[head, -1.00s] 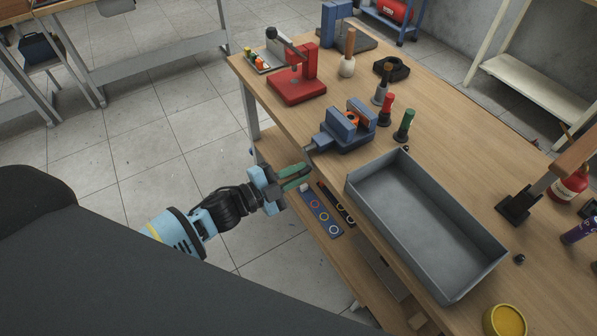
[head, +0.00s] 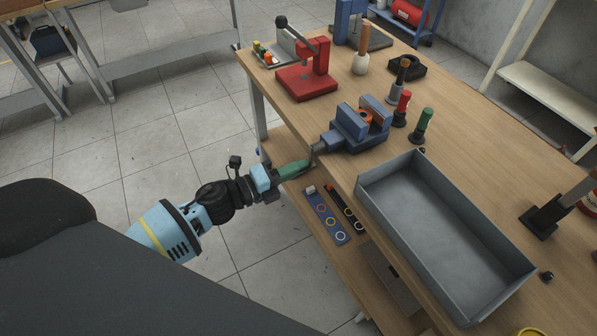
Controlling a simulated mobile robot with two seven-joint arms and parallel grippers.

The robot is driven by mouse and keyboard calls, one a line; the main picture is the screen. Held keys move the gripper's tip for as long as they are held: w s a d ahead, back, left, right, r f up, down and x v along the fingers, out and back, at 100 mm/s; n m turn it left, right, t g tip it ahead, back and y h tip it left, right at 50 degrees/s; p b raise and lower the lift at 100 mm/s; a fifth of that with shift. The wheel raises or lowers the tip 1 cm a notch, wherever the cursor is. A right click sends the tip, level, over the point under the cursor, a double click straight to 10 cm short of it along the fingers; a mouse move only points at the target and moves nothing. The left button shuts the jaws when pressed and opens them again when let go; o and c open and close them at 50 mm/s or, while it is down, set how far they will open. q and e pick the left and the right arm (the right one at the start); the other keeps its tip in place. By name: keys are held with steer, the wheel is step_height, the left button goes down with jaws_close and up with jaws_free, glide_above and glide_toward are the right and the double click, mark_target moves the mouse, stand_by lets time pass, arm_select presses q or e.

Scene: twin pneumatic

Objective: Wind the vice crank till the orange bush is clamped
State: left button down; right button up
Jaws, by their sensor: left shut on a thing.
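The blue vice (head: 353,132) stands at the near left edge of the wooden bench. The orange bush (head: 366,117) sits between its jaws; I cannot tell whether the jaws touch it on both sides. The crank (head: 313,153) is at the vice's front end, over the bench edge, and shows only in part. My left gripper (head: 305,164), with green fingers, comes in from the left and is shut at the crank, its tips hiding part of it. My right gripper is not in view.
A grey tray (head: 442,232) lies right of the vice. Red-handled (head: 402,105) and green-handled (head: 423,125) tools stand behind it. A red press (head: 308,80) stands at the back left. A lower shelf holds a blue strip with rings (head: 327,216).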

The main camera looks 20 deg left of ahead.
arm_select(q)
steer(key=shift+w+a+m+b, duration=0.25)
steer(key=shift+a+m+b, duration=0.15)
steer(key=shift+m, duration=0.6)
steer(key=c, duration=1.4)
jaws_free()
steer(key=b+v, duration=0.1)
steer(key=v, duration=0.6)
steer(key=shift+s+a, duration=0.25)
steer(key=shift+s, duration=0.1)
